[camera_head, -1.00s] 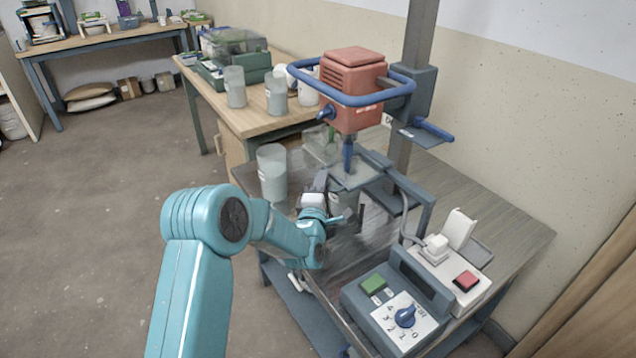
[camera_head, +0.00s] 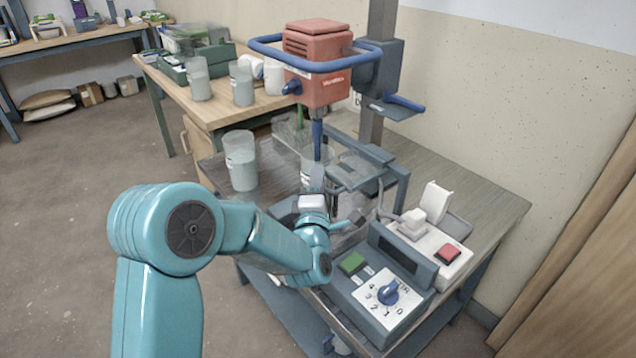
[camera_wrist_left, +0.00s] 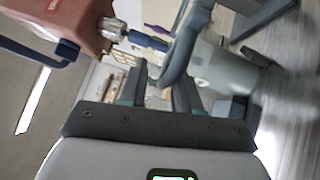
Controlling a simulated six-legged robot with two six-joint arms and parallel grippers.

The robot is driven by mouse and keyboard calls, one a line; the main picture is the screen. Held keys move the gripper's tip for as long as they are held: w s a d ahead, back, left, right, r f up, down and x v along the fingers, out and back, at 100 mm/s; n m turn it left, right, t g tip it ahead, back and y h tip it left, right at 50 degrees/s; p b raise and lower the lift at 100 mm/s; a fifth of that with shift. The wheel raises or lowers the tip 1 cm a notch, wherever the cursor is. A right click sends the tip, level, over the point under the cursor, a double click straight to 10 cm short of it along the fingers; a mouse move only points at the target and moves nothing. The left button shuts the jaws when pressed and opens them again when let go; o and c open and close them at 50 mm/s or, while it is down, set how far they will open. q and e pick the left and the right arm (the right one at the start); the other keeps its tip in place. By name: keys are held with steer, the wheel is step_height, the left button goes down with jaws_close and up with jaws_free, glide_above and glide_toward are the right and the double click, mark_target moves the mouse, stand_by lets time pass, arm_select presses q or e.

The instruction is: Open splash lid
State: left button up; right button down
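The splash lid (camera_head: 356,173) looks like a clear plate with a grey edge, beside the mixer shaft in the head view. Its exact tilt is hard to tell. A see-through bucket (camera_head: 308,172) stands under the shaft. My left gripper (camera_head: 350,222) is low in front of the stand, near the lid's grey frame; whether it touches is unclear. In the left wrist view its two dark fingers (camera_wrist_left: 159,92) are apart, with background showing between them. A curved blue-grey bar (camera_wrist_left: 181,52) lies just ahead of the fingertips. My right gripper is not in view.
The red mixer head (camera_head: 318,70) with its blue guard ring hangs above the bucket. A control box (camera_head: 378,285) with a dial sits at the front of the bench. A grey bucket (camera_head: 241,165) stands left.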

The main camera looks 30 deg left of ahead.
arm_select(q)
steer(key=shift+w+d+f, duration=0.1)
steer(key=shift+w+f, duration=0.1)
steer(key=shift+f, duration=0.1)
steer(key=shift+s, duration=0.1)
steer(key=shift+s+f+b, duration=0.1)
steer(key=shift+s+b, duration=0.2)
steer(key=shift+b, duration=0.05)
steer(key=b+v, duration=1.1)
steer(key=v, duration=0.4)
steer(key=shift+s+d, duration=0.25)
